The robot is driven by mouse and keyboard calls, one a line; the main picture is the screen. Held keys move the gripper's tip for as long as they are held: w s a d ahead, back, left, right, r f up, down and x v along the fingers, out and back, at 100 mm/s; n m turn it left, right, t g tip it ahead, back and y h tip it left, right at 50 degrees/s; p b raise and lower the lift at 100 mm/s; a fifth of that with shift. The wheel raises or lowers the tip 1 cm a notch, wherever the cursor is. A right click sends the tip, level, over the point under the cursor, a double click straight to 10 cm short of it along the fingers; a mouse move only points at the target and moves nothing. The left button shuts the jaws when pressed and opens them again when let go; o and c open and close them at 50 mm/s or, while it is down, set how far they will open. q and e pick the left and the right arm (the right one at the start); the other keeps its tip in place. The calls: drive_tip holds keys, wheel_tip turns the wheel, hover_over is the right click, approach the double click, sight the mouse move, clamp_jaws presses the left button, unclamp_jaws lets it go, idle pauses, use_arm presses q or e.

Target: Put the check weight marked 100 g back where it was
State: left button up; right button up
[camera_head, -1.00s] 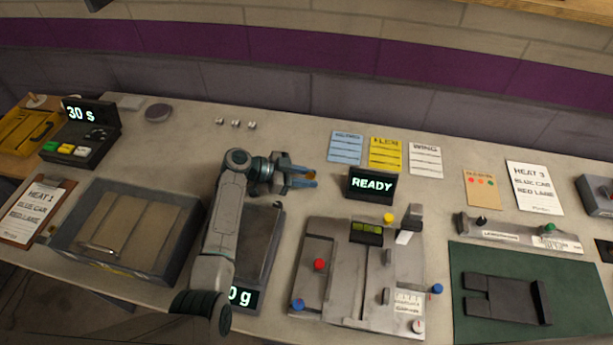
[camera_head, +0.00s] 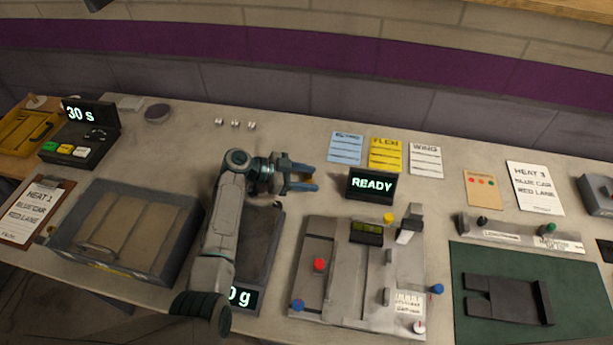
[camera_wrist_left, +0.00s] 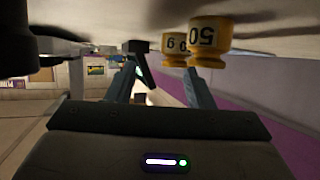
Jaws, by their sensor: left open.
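My left gripper (camera_head: 303,181) is open, its fingers pointing right over the table behind the scale. In the left wrist view the picture is upside down, and its fingers (camera_wrist_left: 168,82) stand apart. Two brass-coloured weights show there: a nearer one (camera_wrist_left: 212,32) marked 50, and one behind it (camera_wrist_left: 174,42) with only part of its mark readable. The nearer one overlaps one finger in that view; I cannot tell whether they touch. I cannot make out a 100 g mark. The scale (camera_head: 258,245) is partly hidden by my left arm; its display (camera_head: 241,298) shows 0 g. The right gripper is not in view.
Three small metal pieces (camera_head: 235,124) stand at the back. A READY display (camera_head: 371,185) stands right of the gripper, with a grey fixture (camera_head: 330,240) in front. A grey tray (camera_head: 75,215) lies left of my arm. Cards (camera_head: 346,148) lie behind.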

use_arm(q)
drive_tip(key=shift+s+r+p, duration=0.1)
drive_tip(key=shift+s+p, duration=0.05)
drive_tip(key=shift+p, duration=0.3)
drive_tip(key=p+v, duration=0.1)
drive_tip(key=v, duration=0.9)
drive_tip(key=shift+a+r, duration=0.15)
drive_tip(key=shift+a, duration=0.1)
drive_tip(key=shift+a+r, duration=0.3)
drive_tip(key=shift+a, duration=0.4)
drive_tip(key=shift+r, duration=0.1)
